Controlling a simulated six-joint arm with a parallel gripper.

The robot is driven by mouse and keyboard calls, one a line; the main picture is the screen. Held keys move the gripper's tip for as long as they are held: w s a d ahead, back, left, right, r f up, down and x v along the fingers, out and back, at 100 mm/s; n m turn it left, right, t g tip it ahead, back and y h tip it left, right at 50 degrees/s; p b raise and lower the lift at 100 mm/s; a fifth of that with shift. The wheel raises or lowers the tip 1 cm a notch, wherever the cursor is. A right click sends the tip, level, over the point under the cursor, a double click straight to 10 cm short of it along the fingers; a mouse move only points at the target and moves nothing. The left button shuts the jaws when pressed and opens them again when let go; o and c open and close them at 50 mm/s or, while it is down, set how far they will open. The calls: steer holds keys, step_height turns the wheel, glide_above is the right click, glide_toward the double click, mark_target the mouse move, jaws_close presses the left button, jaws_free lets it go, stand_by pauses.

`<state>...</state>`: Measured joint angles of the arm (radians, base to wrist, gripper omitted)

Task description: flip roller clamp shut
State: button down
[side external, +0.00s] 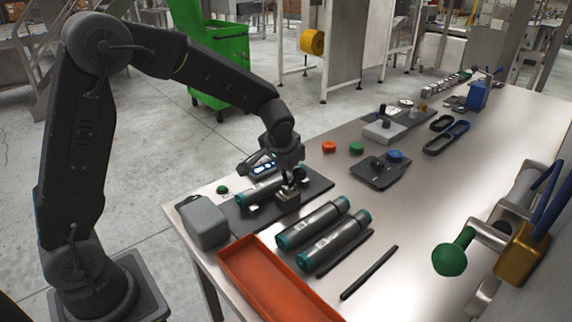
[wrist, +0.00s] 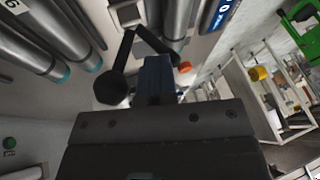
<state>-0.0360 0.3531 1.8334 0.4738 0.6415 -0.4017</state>
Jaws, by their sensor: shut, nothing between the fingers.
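A steel roller with teal ends (side external: 262,190) lies on the dark base plate (side external: 318,184) near the table's front left. The roller clamp (side external: 287,196) stands on that plate, its small metal block just below my gripper (side external: 289,179). In the wrist view the black lever with a round knob (wrist: 110,89) lies just left of my gripper (wrist: 155,75), whose fingers are together and empty. Whether the fingers touch the lever cannot be told. The clamp's contact with the roller is partly hidden by my gripper.
A grey box (side external: 203,221), an orange tray (side external: 270,279), two loose rollers (side external: 313,222) and black rods (side external: 369,272) lie around the plate. A green-knobbed clamp (side external: 450,259) stands at right.

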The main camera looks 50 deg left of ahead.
mark_target(269, 179)
steer(key=a+h, duration=0.1)
steer(key=h, duration=0.1)
steer(key=a+f+h, duration=0.1)
steer(key=a+h, duration=0.1)
steer(key=a+f+n+h, duration=0.1)
steer(key=h, duration=0.1)
steer(key=shift+a+h, duration=0.25)
steer(key=shift+h, duration=0.05)
steer(key=h, duration=0.1)
steer(key=a+f+h, duration=0.1)
steer(key=h, duration=0.1)
steer(key=f+n+h, duration=0.1)
steer(key=shift+a+f, duration=0.2)
steer(key=shift+a, duration=0.15)
steer(key=shift+f+h, duration=0.2)
steer(key=shift+h, duration=0.2)
steer(key=shift+a+f, duration=0.15)
steer(key=shift+f, duration=0.2)
steer(key=v, duration=1)
steer(key=shift+a, duration=0.2)
steer(key=shift+s, duration=0.15)
